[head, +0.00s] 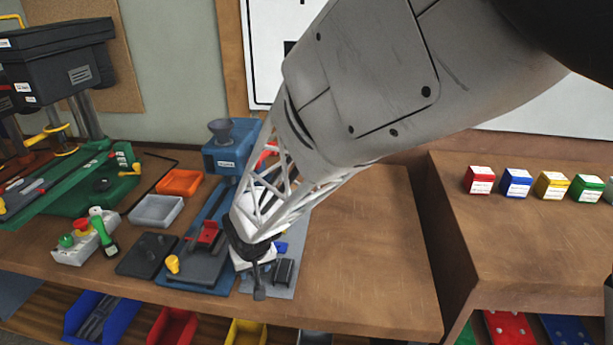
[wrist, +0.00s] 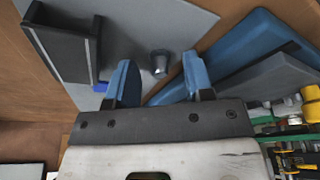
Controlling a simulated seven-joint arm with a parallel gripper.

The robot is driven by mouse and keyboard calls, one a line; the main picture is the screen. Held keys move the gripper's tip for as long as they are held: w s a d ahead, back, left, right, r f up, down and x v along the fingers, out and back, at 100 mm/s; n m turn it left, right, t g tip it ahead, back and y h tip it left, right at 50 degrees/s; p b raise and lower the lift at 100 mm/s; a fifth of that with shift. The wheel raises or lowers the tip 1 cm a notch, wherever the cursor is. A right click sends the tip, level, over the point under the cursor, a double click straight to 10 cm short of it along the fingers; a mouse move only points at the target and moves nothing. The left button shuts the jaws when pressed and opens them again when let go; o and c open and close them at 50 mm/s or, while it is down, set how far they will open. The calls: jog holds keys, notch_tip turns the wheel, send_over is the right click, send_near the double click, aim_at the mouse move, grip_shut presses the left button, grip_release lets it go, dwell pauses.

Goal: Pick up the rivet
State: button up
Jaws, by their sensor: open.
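In the wrist view, a small grey metal piece that looks like the rivet (wrist: 160,63) stands on a grey mat (wrist: 130,22). It appears in the space between the two blue fingertips of my gripper (wrist: 162,72). The fingers are spread apart, with a visible gap on each side of the piece, and nothing is held. In the head view, my gripper (head: 259,284) is low over the work table near the grey mat. I cannot make out the rivet there; the arm and gripper cover that area.
A black bracket (wrist: 64,45) stands on the mat beside the gripper. A blue machine (head: 229,150) with a blue base (wrist: 235,50) is on the other side. Orange (head: 180,182) and grey (head: 156,210) trays lie left. The table's right part (head: 370,250) is clear.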

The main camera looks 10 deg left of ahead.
jog(key=shift+c, duration=0.5)
grip_shut()
